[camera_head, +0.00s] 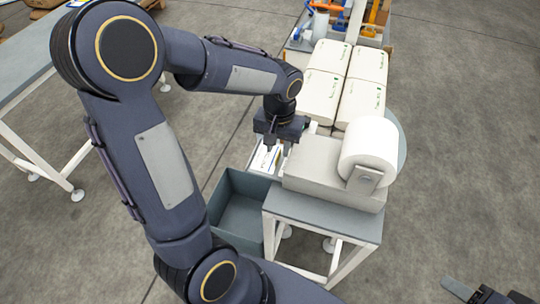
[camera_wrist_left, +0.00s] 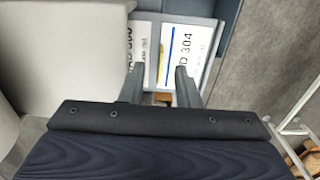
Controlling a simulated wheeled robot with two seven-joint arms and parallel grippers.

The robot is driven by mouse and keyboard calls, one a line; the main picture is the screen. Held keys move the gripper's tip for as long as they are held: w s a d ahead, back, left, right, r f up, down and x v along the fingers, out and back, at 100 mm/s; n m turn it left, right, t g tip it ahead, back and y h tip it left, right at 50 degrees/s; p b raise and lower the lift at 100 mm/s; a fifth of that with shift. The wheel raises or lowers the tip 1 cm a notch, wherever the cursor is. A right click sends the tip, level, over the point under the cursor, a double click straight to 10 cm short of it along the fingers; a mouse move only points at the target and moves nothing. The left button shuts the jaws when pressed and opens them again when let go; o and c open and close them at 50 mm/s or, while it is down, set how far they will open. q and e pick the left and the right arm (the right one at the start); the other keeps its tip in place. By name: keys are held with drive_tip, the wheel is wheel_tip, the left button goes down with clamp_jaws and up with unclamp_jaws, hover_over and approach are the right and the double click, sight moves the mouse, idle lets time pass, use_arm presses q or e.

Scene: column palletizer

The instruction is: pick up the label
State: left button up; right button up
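A white label (camera_wrist_left: 187,50) printed with "304" and a blue and a yellow stripe lies in a grey-edged holder in the left wrist view. It also shows in the head view (camera_head: 264,159), under my left gripper (camera_head: 270,140). A second white label (camera_wrist_left: 141,45), with print ending in "300", lies beside it to the left. In the left wrist view my left gripper (camera_wrist_left: 157,78) is open and empty, its fingers pointing toward the lower ends of the two labels. My right gripper (camera_head: 488,295) is partly cut off at the bottom right; its opening is unclear.
A grey machine with a large white roll (camera_head: 368,147) stands on a small table (camera_head: 330,215) right of the labels. A dark open bin (camera_head: 240,208) is in front. Another table (camera_head: 20,75) is at the left. The floor at right is clear.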

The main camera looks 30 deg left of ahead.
sight(267, 154)
use_arm(q)
wheel_tip(267, 154, down, 4)
drive_tip(key=shift+r, duration=0.1)
clamp_jaws()
